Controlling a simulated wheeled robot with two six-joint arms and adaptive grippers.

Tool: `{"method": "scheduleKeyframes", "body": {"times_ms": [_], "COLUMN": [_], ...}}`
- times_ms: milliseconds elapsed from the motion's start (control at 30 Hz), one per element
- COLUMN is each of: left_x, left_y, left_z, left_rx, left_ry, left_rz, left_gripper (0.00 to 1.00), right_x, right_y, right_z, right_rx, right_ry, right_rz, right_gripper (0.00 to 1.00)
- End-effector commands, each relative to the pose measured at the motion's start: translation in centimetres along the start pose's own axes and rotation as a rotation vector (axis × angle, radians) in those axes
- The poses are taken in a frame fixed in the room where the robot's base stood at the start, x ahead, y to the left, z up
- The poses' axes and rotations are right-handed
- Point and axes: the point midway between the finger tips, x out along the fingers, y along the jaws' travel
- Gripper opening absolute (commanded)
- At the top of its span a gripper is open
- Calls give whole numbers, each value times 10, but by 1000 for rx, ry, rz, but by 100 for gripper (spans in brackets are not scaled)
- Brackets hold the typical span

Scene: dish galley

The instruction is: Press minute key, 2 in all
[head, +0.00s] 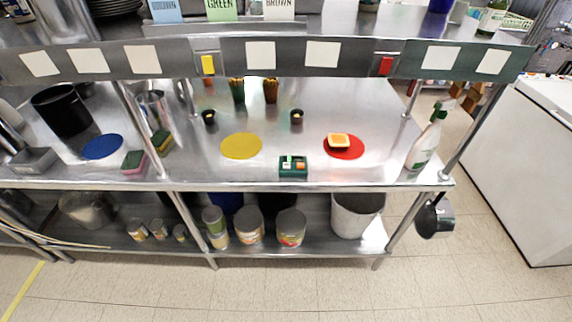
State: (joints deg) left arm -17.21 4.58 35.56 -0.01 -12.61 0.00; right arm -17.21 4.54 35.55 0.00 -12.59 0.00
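A small dark green box (293,173), which looks like the timer, sits at the front edge of the steel table, right of the middle. Its upper face has a pale patch and orange patches. They are too small to read, so I cannot tell which is the minute key. Neither of my grippers is in the head view, and nothing touches the box.
A yellow disc (241,146) lies left of the box. A spray bottle (427,140) stands farther right. An overhead shelf (220,62) crosses above the table.

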Motion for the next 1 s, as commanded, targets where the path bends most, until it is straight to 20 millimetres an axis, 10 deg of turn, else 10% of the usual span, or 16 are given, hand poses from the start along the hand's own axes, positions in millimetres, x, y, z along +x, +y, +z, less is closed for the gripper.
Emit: {"method": "scheduleKeyframes", "body": {"times_ms": [167,1000], "left_x": [0,0], "left_y": [0,0], "left_z": [0,0], "left_rx": [0,0], "left_ry": [0,0], "left_rz": [0,0], "left_gripper": [0,0], "right_x": [0,0], "right_y": [0,0], "right_z": [0,0], "right_rx": [0,0], "right_ry": [0,-1], "right_rz": [0,0], "right_gripper": [0,0]}}
